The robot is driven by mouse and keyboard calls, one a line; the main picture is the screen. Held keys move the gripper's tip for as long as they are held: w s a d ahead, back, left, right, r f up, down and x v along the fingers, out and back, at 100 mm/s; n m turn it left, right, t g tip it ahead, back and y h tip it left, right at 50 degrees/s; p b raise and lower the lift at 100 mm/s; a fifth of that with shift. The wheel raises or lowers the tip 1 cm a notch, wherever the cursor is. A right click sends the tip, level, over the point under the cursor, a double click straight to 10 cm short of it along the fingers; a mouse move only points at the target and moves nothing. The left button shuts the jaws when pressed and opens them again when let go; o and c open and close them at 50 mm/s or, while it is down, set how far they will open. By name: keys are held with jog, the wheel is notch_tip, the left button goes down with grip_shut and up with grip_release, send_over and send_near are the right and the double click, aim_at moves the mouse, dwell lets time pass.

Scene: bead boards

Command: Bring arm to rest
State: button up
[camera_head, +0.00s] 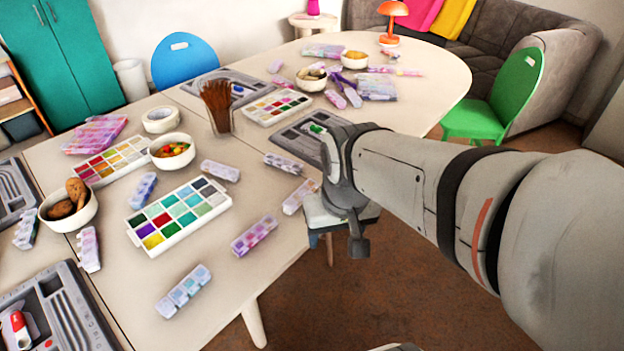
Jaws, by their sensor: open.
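My arm reaches in from the right in the head view. Its wrist and my gripper (346,200) are over the table's front edge, by the grey bead board (290,139). My gripper is open, and I see nothing held in it. Its fingertips are largely hidden by the wrist. A dark part of it hangs down over the floor side of the edge.
The table (262,184) carries a palette of coloured beads (180,212), several pill-box-like bead cases, bowls (171,151), a brush cup (217,108) and more boards. A green chair (499,98) stands at the right. Brown floor is open below the arm.

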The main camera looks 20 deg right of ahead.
jog(key=shift+s+d, duration=0.15)
jog(key=shift+s, duration=0.15)
notch_tip(320, 180, up, 8)
jog(key=p, duration=0.7)
jog(key=shift+s, duration=0.15)
dwell(0.3)
